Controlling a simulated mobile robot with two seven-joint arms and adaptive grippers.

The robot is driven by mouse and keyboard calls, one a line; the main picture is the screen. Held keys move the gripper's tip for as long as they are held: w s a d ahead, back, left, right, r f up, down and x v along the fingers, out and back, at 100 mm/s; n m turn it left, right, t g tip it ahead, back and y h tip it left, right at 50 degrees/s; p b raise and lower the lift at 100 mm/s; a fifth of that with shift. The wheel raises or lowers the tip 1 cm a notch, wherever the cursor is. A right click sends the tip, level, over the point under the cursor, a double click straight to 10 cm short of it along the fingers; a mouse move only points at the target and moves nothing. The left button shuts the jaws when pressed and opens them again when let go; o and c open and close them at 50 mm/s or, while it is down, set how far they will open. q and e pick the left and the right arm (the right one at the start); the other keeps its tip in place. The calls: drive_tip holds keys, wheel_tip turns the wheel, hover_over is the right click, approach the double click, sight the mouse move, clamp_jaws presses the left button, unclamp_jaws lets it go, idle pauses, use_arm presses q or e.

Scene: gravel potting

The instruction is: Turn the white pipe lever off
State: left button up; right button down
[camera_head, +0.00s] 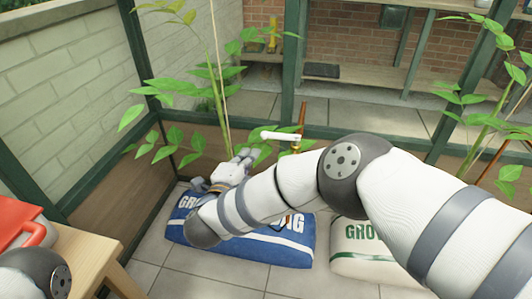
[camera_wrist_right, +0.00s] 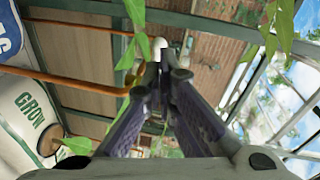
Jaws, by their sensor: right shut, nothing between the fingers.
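The white pipe lever (camera_head: 280,136) sits near the middle of the head view, lying roughly level beside a copper pipe (camera_head: 302,116). My right gripper (camera_head: 245,154) is just left of and below the lever in the head view, amid green leaves. In the right wrist view its fingers (camera_wrist_right: 165,68) come together at the tips and are shut with nothing between them. A pale rounded bit shows just behind the fingertips there, but I cannot tell if it is the lever. I cannot tell whether the fingers touch the lever. My left gripper is out of view.
A blue bag (camera_head: 262,245) and a white bag (camera_head: 352,240) lie on the tiled floor below my right arm. Leafy plants stand around the gripper and at the right. Green frame posts and a wooden table (camera_head: 85,252) with a red-lidded box (camera_head: 20,222) are at the left.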

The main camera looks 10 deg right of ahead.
drive_tip(key=shift+s+a+r, duration=0.15)
drive_tip(key=shift+s+a, duration=0.15)
drive_tip(key=shift+a, duration=0.4)
drive_tip(key=shift+s+a+r, duration=0.1)
drive_tip(key=shift+s+a, duration=0.25)
drive_tip(key=shift+a, duration=0.35)
drive_tip(key=shift+s+a+r, duration=0.15)
drive_tip(key=shift+s+a, duration=0.15)
drive_tip(key=shift+a, duration=0.4)
